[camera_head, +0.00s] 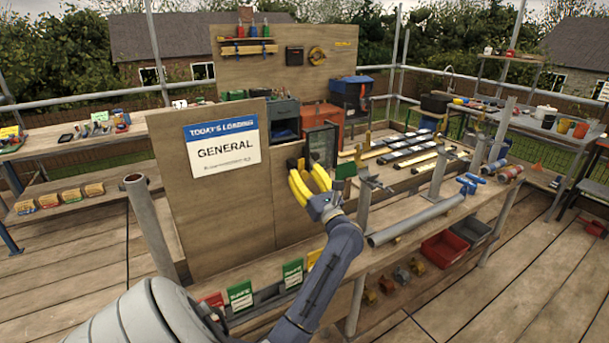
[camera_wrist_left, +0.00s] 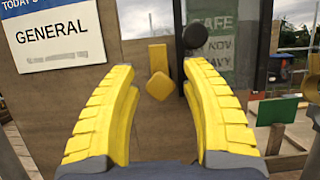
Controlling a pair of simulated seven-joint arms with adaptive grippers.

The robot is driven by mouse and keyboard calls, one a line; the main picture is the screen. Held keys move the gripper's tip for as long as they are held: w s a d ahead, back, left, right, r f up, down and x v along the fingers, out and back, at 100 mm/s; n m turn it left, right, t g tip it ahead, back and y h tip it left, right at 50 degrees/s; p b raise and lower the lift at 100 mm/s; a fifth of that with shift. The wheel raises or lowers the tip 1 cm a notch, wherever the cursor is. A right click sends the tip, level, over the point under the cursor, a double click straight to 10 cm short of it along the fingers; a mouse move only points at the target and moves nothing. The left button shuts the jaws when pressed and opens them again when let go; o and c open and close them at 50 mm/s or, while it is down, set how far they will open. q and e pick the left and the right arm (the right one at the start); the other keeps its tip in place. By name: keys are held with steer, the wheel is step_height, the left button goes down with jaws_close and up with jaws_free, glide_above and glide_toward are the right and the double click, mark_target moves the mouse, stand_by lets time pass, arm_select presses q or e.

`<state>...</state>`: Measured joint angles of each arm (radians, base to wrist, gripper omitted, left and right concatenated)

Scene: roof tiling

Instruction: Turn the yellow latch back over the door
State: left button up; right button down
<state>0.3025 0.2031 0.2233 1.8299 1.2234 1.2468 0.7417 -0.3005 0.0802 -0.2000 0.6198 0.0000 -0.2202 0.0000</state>
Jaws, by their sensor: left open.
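The yellow latch (camera_wrist_left: 158,57) shows in the left wrist view as an upright bar with a diamond-shaped yellow piece below it. It is on the wooden board, left of the dark-framed door (camera_wrist_left: 228,75), and does not lie across it. A round black knob (camera_wrist_left: 195,37) is at the door's upper left. In the head view the door (camera_head: 321,140) stands just beyond my left gripper (camera_head: 304,169), and I cannot make out the latch there. My left gripper's yellow fingers are open and empty; in the wrist view (camera_wrist_left: 157,70) the latch shows between the fingertips. My right gripper is not in view.
A wooden board with a "GENERAL" sign (camera_head: 222,138) stands left of the door. A green block (camera_head: 346,170) is close to the right of my gripper. A grey pipe (camera_head: 415,220) lies along the bench front. Dark and yellow strips (camera_head: 400,150) lie on the bench behind.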

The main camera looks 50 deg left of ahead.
arm_select(q)
steer(key=shift+a, duration=0.1)
steer(key=shift+c, duration=0.4)
jaws_close()
steer(key=shift+r, duration=0.1)
